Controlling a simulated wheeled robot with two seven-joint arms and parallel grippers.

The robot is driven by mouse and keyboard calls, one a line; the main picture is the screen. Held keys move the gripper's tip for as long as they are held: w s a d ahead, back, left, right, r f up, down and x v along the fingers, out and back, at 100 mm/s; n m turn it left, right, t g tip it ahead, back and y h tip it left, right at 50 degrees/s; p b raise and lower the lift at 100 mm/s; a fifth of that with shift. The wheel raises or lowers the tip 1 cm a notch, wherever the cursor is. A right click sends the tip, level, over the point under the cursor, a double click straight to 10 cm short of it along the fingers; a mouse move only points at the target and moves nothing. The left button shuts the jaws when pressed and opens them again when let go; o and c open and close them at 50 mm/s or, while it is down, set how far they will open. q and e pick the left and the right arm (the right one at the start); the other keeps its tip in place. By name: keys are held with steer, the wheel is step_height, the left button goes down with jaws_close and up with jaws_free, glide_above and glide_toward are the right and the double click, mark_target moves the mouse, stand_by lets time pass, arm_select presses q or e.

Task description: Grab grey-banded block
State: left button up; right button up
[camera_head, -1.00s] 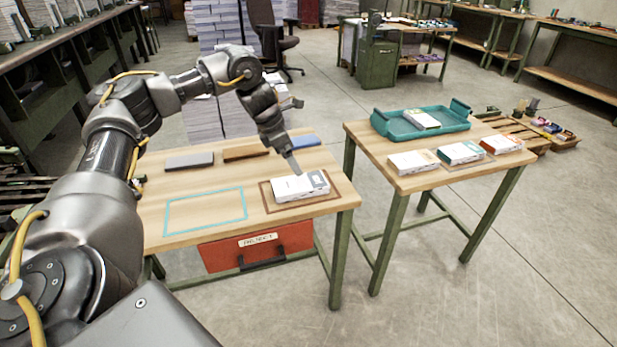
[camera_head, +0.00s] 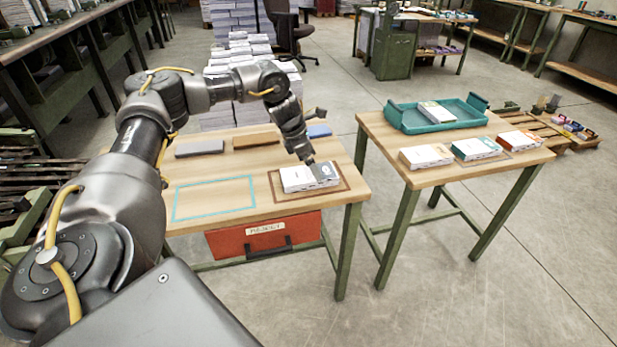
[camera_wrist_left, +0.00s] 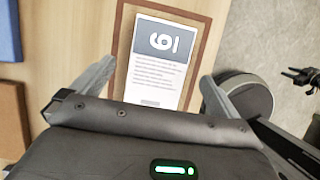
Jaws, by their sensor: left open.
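The grey-banded block (camera_head: 297,178) is white with a grey band at one end. It lies flat inside a brown outline on the left table. In the left wrist view the block (camera_wrist_left: 165,62) shows a large number on its grey band and small print below. My left gripper (camera_head: 312,162) is above the block and points down at it. In the wrist view its two fingers (camera_wrist_left: 158,78) are spread apart, one on each side of the block, with nothing held. Whether the fingertips are down to the block's height is unclear. My right gripper is not in view.
The left table (camera_head: 215,175) also bears a teal outline (camera_head: 214,217) and grey (camera_head: 200,148), brown (camera_head: 256,140) and blue (camera_head: 319,131) blocks. A red drawer (camera_head: 262,236) hangs below. The right table (camera_head: 420,180) holds a teal tray (camera_head: 467,124) and several white blocks.

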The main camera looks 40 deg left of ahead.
mark_target(309, 177)
arm_select(q)
steer(key=x, duration=0.3)
steer(key=shift+f, duration=0.4)
steer(key=c, duration=1.2)
